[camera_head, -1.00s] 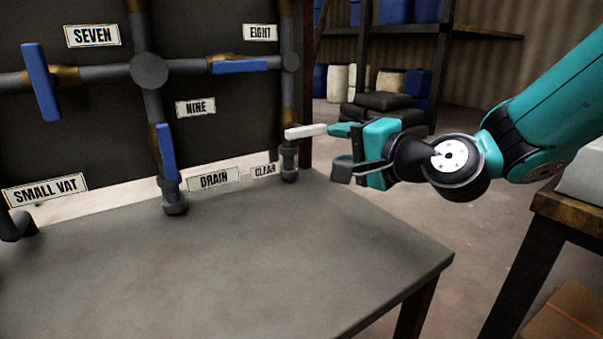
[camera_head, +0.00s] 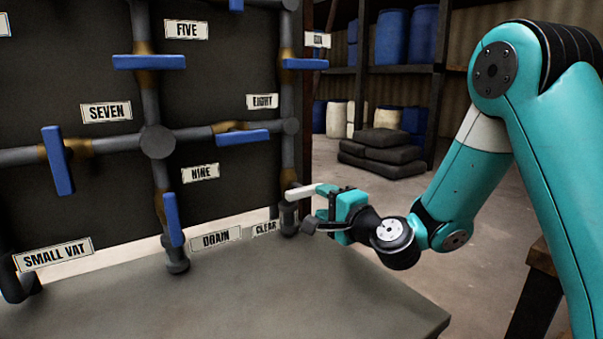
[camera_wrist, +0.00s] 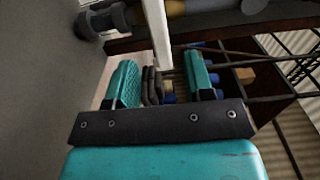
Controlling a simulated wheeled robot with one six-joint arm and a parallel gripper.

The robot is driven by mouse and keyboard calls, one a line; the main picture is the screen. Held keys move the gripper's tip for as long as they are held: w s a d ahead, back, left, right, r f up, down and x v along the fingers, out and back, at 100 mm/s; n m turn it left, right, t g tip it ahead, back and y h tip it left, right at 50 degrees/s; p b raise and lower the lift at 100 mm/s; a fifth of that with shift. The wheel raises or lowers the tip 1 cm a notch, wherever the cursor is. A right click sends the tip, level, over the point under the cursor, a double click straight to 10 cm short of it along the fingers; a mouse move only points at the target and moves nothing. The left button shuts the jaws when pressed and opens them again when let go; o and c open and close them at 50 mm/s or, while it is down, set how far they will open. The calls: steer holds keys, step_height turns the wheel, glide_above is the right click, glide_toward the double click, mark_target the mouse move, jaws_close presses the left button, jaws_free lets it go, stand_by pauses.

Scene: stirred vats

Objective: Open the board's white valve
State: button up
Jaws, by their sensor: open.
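The white valve is a bar handle (camera_head: 302,191) at the board's lower right, on the vertical pipe just above the CLEAR label (camera_head: 265,227). The handle sticks out roughly level toward the right in the head view. My gripper (camera_head: 316,207) is open at the handle's outer end. In the wrist view the white handle (camera_wrist: 158,35) runs down to between the two teal fingers of my gripper (camera_wrist: 162,82), with a gap on each side. Whether the handle's tip lies fully inside the jaws is hard to tell.
Several blue handles sit on the board's pipes, one (camera_head: 173,219) near the DRAIN label (camera_head: 216,240). The grey table top (camera_head: 250,290) below is clear. Dark sacks (camera_head: 385,152) and shelves with drums (camera_head: 405,38) stand behind.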

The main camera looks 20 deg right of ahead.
mark_target(309, 194)
steer(key=p+x, duration=0.4)
steer(key=x, duration=0.5)
steer(key=shift+f, duration=0.1)
jaws_close()
